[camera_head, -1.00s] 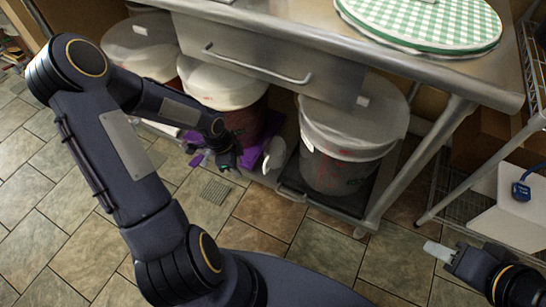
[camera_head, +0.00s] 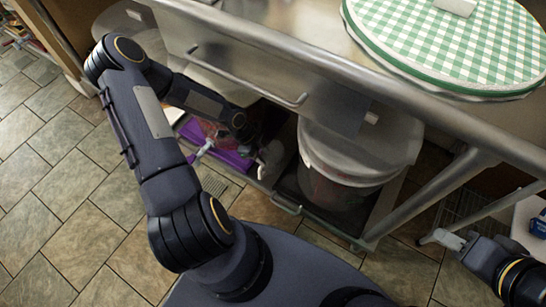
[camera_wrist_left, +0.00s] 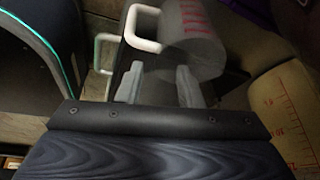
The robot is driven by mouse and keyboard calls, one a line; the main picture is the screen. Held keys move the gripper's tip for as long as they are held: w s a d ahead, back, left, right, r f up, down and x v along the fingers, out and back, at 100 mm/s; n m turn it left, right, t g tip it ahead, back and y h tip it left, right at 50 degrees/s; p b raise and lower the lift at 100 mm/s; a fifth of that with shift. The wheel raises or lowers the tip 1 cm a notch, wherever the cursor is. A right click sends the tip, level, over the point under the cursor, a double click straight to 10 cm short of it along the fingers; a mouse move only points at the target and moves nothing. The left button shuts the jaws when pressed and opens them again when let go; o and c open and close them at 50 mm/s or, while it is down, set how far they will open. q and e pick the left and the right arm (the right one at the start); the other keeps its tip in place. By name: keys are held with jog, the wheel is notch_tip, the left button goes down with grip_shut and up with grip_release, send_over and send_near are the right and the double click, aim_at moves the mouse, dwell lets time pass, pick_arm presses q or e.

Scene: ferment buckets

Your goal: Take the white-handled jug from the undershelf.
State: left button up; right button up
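The white-handled jug shows in the left wrist view as a grey translucent body (camera_wrist_left: 195,42) with red markings and a white loop handle (camera_wrist_left: 143,30), lying just beyond the fingers. In the head view, a pale rounded part (camera_head: 272,154) that looks like this jug shows low under the table. My left gripper (camera_wrist_left: 160,76) is open, its two fingers apart with no handle between them; whether it touches the jug is unclear.
A lidded translucent bucket (camera_head: 350,165) stands on the undershelf right of the jug. A purple tray (camera_head: 218,150) lies to its left. A green checkered round cover (camera_head: 450,40) lies on top.

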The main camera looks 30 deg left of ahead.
aim_at(273, 167)
pick_arm(q)
jog(key=b+x, duration=0.2)
jog(key=x, duration=0.4)
jog(key=shift+d+f+b, duration=0.15)
jog(key=shift+f+b, duration=0.2)
jog(key=shift+r, duration=0.1)
grip_shut()
